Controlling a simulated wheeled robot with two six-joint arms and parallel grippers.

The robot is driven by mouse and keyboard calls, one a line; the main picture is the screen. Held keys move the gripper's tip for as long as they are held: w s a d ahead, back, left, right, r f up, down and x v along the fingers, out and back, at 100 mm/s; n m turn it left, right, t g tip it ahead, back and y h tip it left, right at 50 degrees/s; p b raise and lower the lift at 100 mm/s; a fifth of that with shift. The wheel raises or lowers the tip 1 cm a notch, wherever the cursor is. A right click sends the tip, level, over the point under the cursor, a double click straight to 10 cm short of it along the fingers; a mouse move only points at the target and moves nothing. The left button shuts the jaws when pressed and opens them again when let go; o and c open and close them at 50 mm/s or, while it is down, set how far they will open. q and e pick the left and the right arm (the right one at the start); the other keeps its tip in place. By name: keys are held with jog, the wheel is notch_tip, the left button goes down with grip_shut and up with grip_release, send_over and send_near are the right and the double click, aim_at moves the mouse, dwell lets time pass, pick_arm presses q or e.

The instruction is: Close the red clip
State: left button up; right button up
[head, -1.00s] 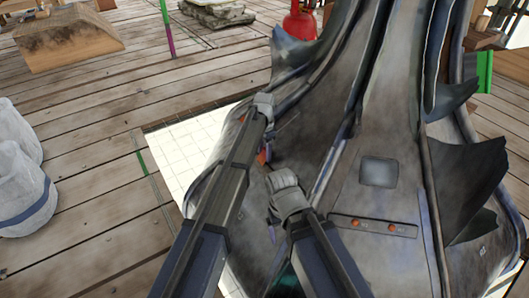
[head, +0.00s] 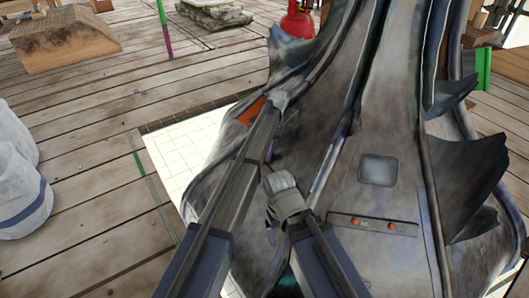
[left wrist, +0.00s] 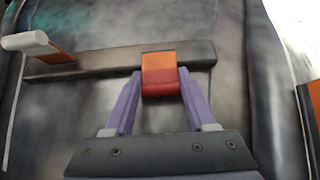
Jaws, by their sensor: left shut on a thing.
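The red clip (left wrist: 160,76), orange on top and red at its lower end, sits across a dark grey bar (left wrist: 105,61) on the spire's metal surface in the left wrist view. My left gripper (left wrist: 160,88) has its two purple fingers shut on the clip's red end, one on each side. In the head view my left gripper (head: 279,101) is against the left flank of the grey finial (head: 330,120); the clip cannot be made out there. My right gripper (head: 283,192) is lower on the same flank, its fingers hidden.
An orange patch (head: 250,111) shows beside my left gripper. In the left wrist view, an orange strap with a pale cylinder (left wrist: 25,41) is at the left. A panel with orange buttons (head: 372,225) is on the finial.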

pick_arm(q)
jog(key=o, duration=1.4)
jog(key=shift+c, duration=0.2)
jog(key=shift+r, duration=0.15)
jog(key=p+v, duration=0.7)
jog(key=shift+d+r+p, duration=0.1)
jog(key=shift+r+p, duration=0.2)
jog(key=shift+f, duration=0.25)
jog(key=b+x, duration=0.7)
jog(key=shift+f+b, duration=0.25)
jog(key=shift+b, duration=0.1)
jog(key=shift+r, duration=0.1)
